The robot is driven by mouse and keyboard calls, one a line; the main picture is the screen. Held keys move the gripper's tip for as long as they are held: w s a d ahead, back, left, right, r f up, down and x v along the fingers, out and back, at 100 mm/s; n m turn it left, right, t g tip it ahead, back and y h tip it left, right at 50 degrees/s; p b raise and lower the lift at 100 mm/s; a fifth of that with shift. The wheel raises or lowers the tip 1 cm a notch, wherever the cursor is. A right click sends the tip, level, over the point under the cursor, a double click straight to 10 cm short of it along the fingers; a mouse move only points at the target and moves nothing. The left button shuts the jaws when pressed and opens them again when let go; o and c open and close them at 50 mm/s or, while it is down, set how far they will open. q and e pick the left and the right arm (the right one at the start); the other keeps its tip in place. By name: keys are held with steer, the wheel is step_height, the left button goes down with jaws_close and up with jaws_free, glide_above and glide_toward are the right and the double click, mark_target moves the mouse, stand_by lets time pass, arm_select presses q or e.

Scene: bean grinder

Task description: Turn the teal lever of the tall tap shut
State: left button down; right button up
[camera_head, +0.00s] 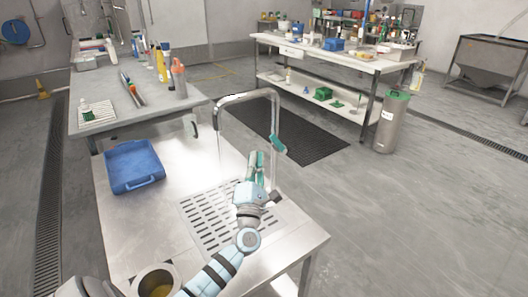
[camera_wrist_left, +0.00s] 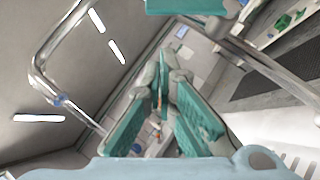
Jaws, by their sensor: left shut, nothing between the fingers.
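The tall tap (camera_head: 247,94) is an arched metal pipe rising from the right side of the metal sink table. Its teal lever (camera_head: 278,144) sits on the right upright and slants down to the right. A thin pale streak (camera_head: 219,158), like running water, hangs under the spout. My left gripper (camera_head: 256,156) is shut and empty, pointing up just left of and below the lever, with a small gap showing. In the left wrist view the teal lever (camera_wrist_left: 188,5) is at the top edge, beyond the gripper fingers (camera_wrist_left: 163,78). The pipe (camera_wrist_left: 42,70) curves at the left.
A blue tray (camera_head: 134,165) lies left on the sink table, behind the slotted drain (camera_head: 205,222). A metal pot (camera_head: 156,281) stands at the front left. A bench with bottles (camera_head: 179,78) is behind; a green-lidded bin (camera_head: 391,122) stands at the right.

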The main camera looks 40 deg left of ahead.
mark_target(278, 144)
arm_select(q)
steer(key=shift+w+d+r, duration=0.3)
steer(key=shift+w+r, duration=0.25)
steer(key=shift+w, duration=0.15)
steer(key=shift+w+d+r, duration=0.3)
steer(key=shift+w+r, duration=0.2)
steer(key=shift+w, duration=0.15)
arm_select(e)
steer(key=shift+r, duration=0.1)
steer(key=shift+r, duration=0.1)
